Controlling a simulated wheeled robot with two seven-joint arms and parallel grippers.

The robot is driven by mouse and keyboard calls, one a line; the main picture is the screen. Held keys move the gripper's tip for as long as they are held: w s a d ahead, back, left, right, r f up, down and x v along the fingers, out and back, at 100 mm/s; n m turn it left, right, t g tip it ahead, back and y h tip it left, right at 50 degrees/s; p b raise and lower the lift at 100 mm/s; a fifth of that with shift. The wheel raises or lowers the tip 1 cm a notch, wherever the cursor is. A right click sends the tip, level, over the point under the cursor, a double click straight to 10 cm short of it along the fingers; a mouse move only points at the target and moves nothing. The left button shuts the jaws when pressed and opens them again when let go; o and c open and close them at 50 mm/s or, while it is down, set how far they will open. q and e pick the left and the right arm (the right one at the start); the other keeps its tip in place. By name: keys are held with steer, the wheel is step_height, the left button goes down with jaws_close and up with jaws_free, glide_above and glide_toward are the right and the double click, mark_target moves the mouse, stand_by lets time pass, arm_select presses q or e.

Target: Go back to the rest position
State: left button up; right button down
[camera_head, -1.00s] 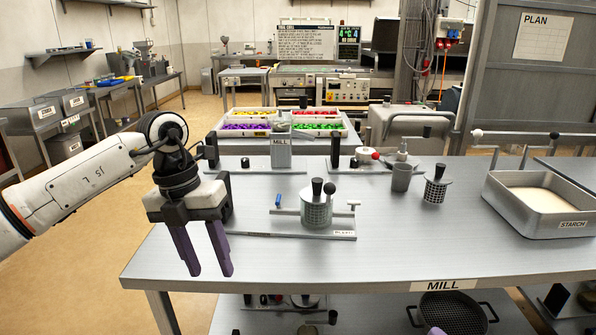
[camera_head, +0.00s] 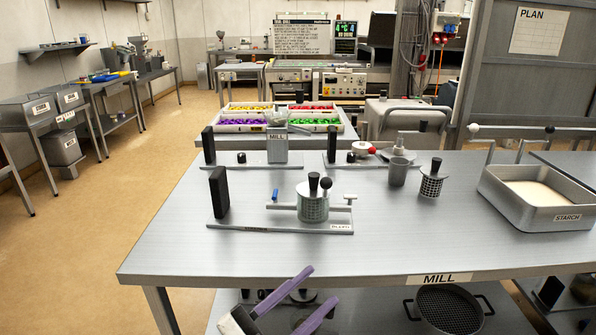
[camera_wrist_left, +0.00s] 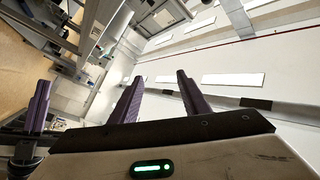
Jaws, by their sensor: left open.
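My left gripper (camera_head: 322,283) is low at the front of the head view, below the front edge of the mill table (camera_head: 170,262). Its two purple fingers are spread apart with nothing between them. The left wrist view also shows these fingers (camera_wrist_left: 158,78) open and empty, with wall and ceiling behind them. At the left edge of the left wrist view is another purple-fingered gripper, apparently my right one (camera_wrist_left: 38,108). Its jaw gap is not clear there, and it does not show in the head view.
On the table stand a fixture with a perforated cup (camera_head: 313,207), a grey cup (camera_head: 397,173), another perforated cup (camera_head: 431,184) and a starch tray (camera_head: 500,205). A round mesh sieve (camera_head: 447,312) lies on the lower shelf. The floor (camera_head: 90,260) at left is clear.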

arm_select(q)
steer(key=s+a+f+n+t+y, duration=0.1)
steer(key=a+f+n+t+y, duration=0.2)
steer(key=a+f+n+y, duration=0.7)
steer(key=s+a+f+n+g+y, duration=0.2)
steer(key=s+a+f+n+g, duration=0.1)
steer(key=s+f, duration=0.6)
steer(key=s+a+f+n+g+y, duration=0.2)
steer(key=s+a+f, duration=0.4)
steer(key=s+f, duration=0.4)
step_height(320, 180, down, 2)
steer(key=n+g, duration=0.1)
steer(key=g, duration=0.1)
steer(key=shift+s+a+f+n+g, duration=0.2)
steer(key=shift+s+n+g, duration=0.1)
steer(key=shift+g, duration=0.1)
arm_select(e)
steer(key=s+a+f+m+g, duration=0.3)
steer(key=s+a+f+m, duration=0.1)
steer(key=f+m, duration=0.4)
steer(key=s+a+f+m+g, duration=0.4)
steer(key=s+f+m, duration=0.2)
steer(key=f+m, duration=0.3)
steer(key=shift+s+a+f+y, duration=0.2)
steer(key=shift+s+a+y, duration=0.05)
steer(key=shift+a+y, duration=0.15)
